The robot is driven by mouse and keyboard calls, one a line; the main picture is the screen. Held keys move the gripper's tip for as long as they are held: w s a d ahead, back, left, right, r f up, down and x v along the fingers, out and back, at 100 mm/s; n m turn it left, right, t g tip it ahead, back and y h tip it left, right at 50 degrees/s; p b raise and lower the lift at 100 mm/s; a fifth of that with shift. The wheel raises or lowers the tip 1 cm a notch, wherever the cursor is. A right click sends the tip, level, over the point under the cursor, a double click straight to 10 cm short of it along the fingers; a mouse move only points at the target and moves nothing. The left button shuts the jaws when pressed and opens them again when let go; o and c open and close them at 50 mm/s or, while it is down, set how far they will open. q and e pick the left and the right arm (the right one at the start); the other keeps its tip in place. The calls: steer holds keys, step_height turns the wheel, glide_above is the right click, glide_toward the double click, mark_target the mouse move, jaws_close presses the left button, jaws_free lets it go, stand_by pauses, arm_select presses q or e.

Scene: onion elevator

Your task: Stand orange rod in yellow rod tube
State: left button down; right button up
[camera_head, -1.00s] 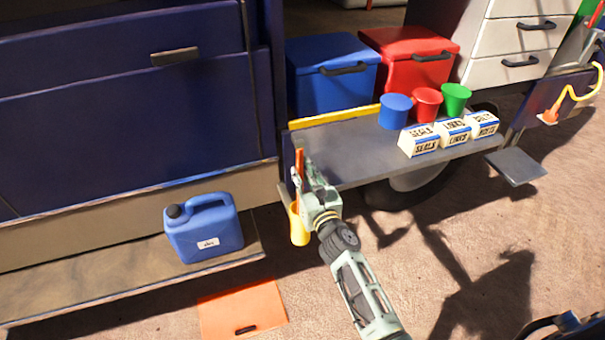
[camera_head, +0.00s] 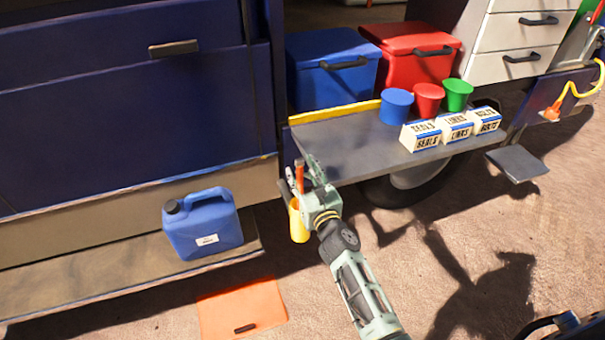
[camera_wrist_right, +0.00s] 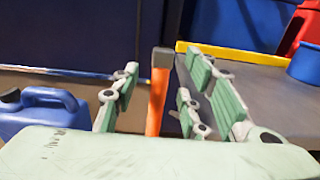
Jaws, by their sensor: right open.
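The orange rod (camera_head: 299,176) stands upright with its lower part inside the yellow rod tube (camera_head: 298,222), which hangs at the left end of the grey shelf. The rod's top also shows in the right wrist view (camera_wrist_right: 157,90), between the fingers. My right gripper (camera_head: 306,182) is open around or just beside the rod; the pads stand apart from it in the wrist view. The rod's lower end is hidden in the tube. My left gripper does not show.
The grey shelf (camera_head: 360,150) holds blue, red and green cups and several labelled boxes (camera_head: 455,127). Blue (camera_head: 333,72) and red (camera_head: 413,62) bins stand behind. A blue jerrycan (camera_head: 204,225) sits on the step at left. An orange plate (camera_head: 242,308) lies on the ground.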

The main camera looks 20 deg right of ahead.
steer(key=shift+s+f, duration=0.2)
steer(key=shift+s, duration=0.15)
steer(key=s, duration=1.1)
steer(key=shift+s+d+r, duration=0.15)
steer(key=shift+s+d, duration=0.05)
